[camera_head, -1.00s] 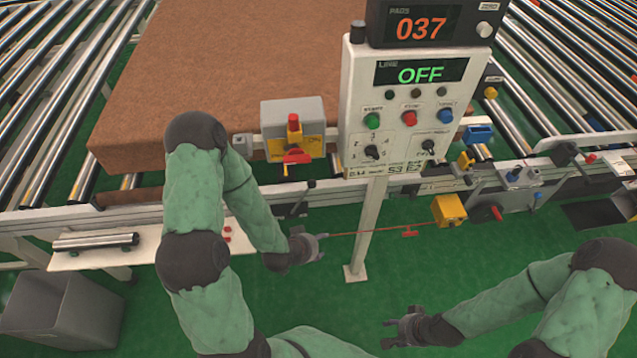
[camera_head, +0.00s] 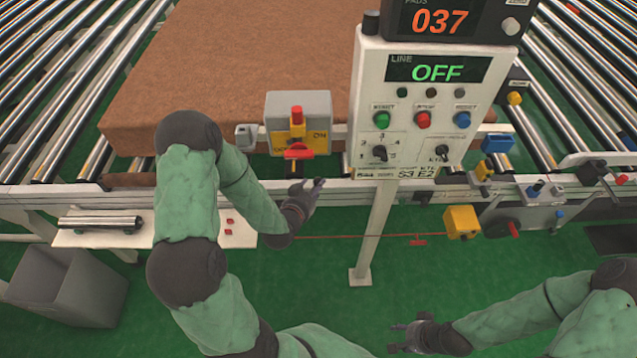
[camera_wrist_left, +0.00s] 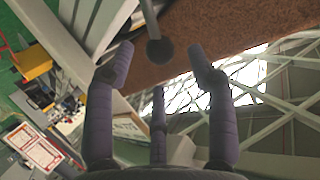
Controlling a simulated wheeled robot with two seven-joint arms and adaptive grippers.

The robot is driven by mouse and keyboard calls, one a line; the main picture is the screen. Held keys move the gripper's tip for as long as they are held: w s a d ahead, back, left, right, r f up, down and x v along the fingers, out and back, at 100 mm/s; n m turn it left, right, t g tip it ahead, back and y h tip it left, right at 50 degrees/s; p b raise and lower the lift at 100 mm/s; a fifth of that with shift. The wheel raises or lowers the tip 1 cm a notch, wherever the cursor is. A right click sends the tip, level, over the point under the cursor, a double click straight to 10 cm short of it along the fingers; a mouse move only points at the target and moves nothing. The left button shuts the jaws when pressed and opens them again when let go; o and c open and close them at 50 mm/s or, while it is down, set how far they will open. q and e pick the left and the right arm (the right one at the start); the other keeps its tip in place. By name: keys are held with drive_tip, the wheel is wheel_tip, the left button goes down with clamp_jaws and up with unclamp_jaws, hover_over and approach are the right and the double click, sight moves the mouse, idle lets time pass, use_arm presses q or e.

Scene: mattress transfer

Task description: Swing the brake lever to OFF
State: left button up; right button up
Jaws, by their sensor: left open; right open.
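A grey box with a yellow plate (camera_head: 319,144) is on the conveyor's near rail, in front of the brown mattress (camera_head: 260,60). The plate reads ON at its right; the lettering at its left is partly hidden. A red handle (camera_head: 298,152) crosses its lower part, with a red piece above. My left gripper (camera_head: 314,185) is open and empty, just below this box. In the left wrist view, a grey rod with a dark ball end (camera_wrist_left: 160,51) lies beyond and between its open fingers (camera_wrist_left: 160,65); I see no contact. My right gripper (camera_head: 396,338) is open and empty, low over the floor.
A control panel (camera_head: 405,120) on a white post stands right of the box; its screen reads OFF. A counter (camera_head: 450,22) above reads 037. A yellow box (camera_head: 462,221) with a red cord is to the right. A grey bin (camera_head: 65,285) stands at left. Green floor is open below.

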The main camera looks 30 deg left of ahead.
sight(316, 184)
use_arm(q)
drive_tip(key=shift+b+x, duration=0.35)
drive_tip(key=shift+x, duration=2.05)
clamp_jaws()
